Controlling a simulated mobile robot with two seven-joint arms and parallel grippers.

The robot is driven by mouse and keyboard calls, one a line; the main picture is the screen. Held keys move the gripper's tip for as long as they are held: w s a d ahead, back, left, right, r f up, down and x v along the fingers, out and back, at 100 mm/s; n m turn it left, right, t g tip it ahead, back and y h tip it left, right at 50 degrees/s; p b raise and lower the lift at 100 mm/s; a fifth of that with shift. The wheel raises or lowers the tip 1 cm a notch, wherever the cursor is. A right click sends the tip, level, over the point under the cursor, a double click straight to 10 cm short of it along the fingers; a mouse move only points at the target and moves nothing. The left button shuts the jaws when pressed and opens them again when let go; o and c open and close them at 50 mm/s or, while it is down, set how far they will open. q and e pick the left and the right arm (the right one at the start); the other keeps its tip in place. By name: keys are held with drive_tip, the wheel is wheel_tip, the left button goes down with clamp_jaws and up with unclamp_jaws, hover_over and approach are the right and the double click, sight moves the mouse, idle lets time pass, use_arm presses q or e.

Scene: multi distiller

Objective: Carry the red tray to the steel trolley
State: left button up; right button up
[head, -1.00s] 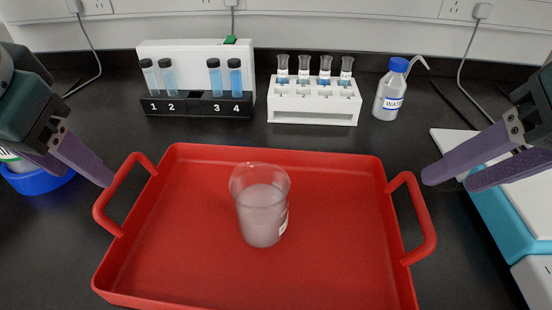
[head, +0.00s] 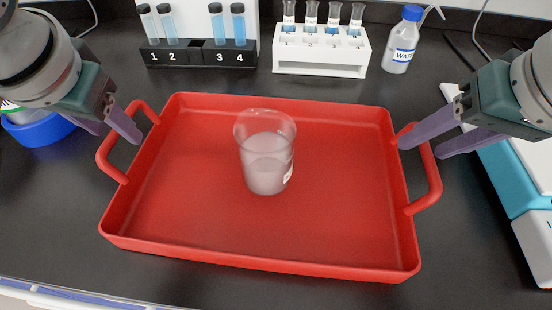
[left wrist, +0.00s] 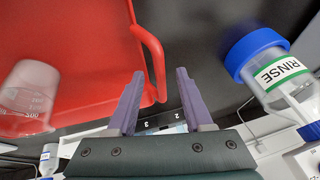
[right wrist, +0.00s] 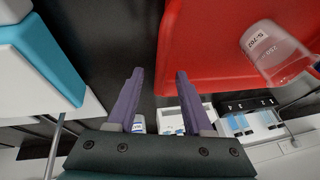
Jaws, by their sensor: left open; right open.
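The red tray (head: 330,230) lies on the black bench with a loop handle at each side. A clear beaker (head: 266,150) with cloudy contents stands upright in it. My left gripper (head: 118,134) is open and empty by the left handle (head: 108,160); its fingers also show apart in the left wrist view (left wrist: 160,75), near the handle loop. My right gripper (head: 420,150) is open over the right handle (head: 431,180), one finger on each side of its bar in the picture. Contact is unclear. I cannot make out the steel trolley.
Behind the tray stand a vial rack (head: 200,54), a white tube rack (head: 320,62) and a water bottle (head: 402,42). A white and teal device (head: 510,175) stands right of the tray.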

use_arm(q)
drive_tip(key=shift+x, duration=1.15)
use_arm(e)
drive_tip(key=shift+x, duration=1.1)
use_arm(q)
drive_tip(key=shift+c, duration=0.4)
use_arm(e)
drive_tip(key=shift+c, duration=0.4)
use_arm(q)
clamp_jaws()
use_arm(e)
clamp_jaws()
use_arm(q)
drive_tip(key=shift+r, duration=0.1)
